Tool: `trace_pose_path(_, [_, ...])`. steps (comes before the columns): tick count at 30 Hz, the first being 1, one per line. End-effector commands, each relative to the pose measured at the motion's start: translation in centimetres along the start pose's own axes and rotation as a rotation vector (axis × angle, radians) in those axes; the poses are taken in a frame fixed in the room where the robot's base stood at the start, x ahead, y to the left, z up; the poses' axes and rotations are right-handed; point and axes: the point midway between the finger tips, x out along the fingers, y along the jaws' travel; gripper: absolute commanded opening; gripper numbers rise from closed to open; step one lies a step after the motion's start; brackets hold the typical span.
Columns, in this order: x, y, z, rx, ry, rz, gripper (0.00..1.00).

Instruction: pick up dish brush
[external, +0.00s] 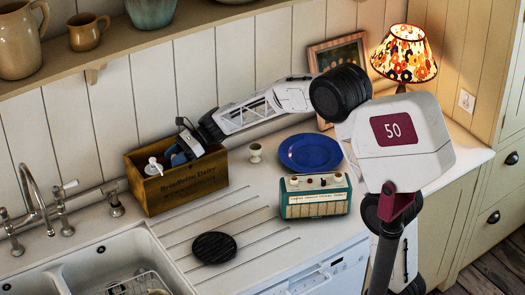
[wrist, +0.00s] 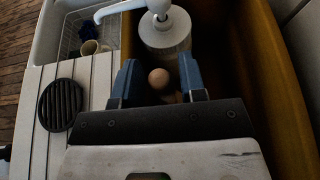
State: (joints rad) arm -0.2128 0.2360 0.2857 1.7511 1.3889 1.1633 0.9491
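A rounded tan knob (wrist: 159,78), which looks like the end of the dish brush's handle, shows in the wrist view. It lies between the two blue fingers of my gripper (wrist: 158,84), with a gap on each side. The rest of the brush is hidden. My gripper is open and reaches into the wooden box (external: 187,188) on the counter in the external view. There my wrist and the box wall hide the brush. A white pump bottle (wrist: 165,36) stands in the box just beyond the fingers; its top shows in the external view (external: 154,168).
A round black trivet (external: 214,247) lies on the grooved drainer beside the sink (external: 75,272). An egg cup (external: 255,153), a blue plate (external: 310,153) and a teal radio (external: 316,196) stand right of the box. A shelf (external: 120,52) runs above.

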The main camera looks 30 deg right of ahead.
Motion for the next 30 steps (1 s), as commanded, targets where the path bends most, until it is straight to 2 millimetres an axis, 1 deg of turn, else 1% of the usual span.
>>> trace_pose_path(5, [-0.01,0.00,0.00,0.000,0.000,0.000,0.38])
trace_pose_path(6, [-0.01,0.00,0.00,0.000,0.000,0.000,0.37])
trace_pose_path(13, [-0.01,0.00,0.00,0.000,0.000,0.000,0.01])
trace_pose_path(14, [-0.01,0.00,0.00,0.000,0.000,0.000,0.00])
trace_pose_path(25, [-0.06,0.00,0.14,-0.001,0.000,0.000,0.00])
trace_pose_path(30, [-0.36,-0.01,0.86,-0.002,0.000,0.000,0.00])
